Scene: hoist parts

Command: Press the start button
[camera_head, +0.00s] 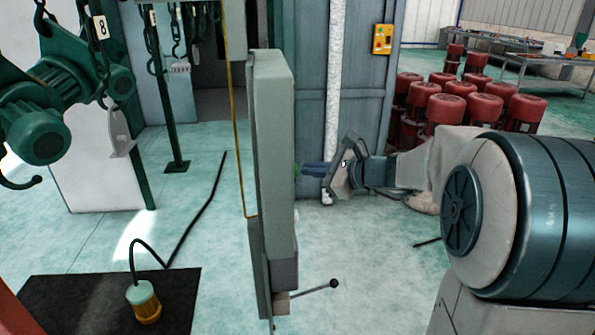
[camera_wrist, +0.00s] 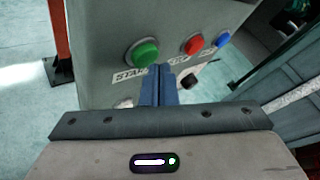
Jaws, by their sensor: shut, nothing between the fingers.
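The green start button (camera_wrist: 145,54) sits on the grey face of a control box in the wrist view, above a partly covered label reading START. In the head view the tall box (camera_head: 272,150) is seen nearly edge-on, and a bit of green (camera_head: 297,170) shows at its right face. My gripper (camera_head: 302,170) points left at that face, its blue fingers together.
A red button (camera_wrist: 194,44), a blue button (camera_wrist: 223,38) and a black knob (camera_wrist: 188,80) are to the right of the green one. A lever (camera_head: 318,288) sticks out below the box. Red cylinders (camera_head: 470,105) stand behind my arm. Open floor lies below my gripper.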

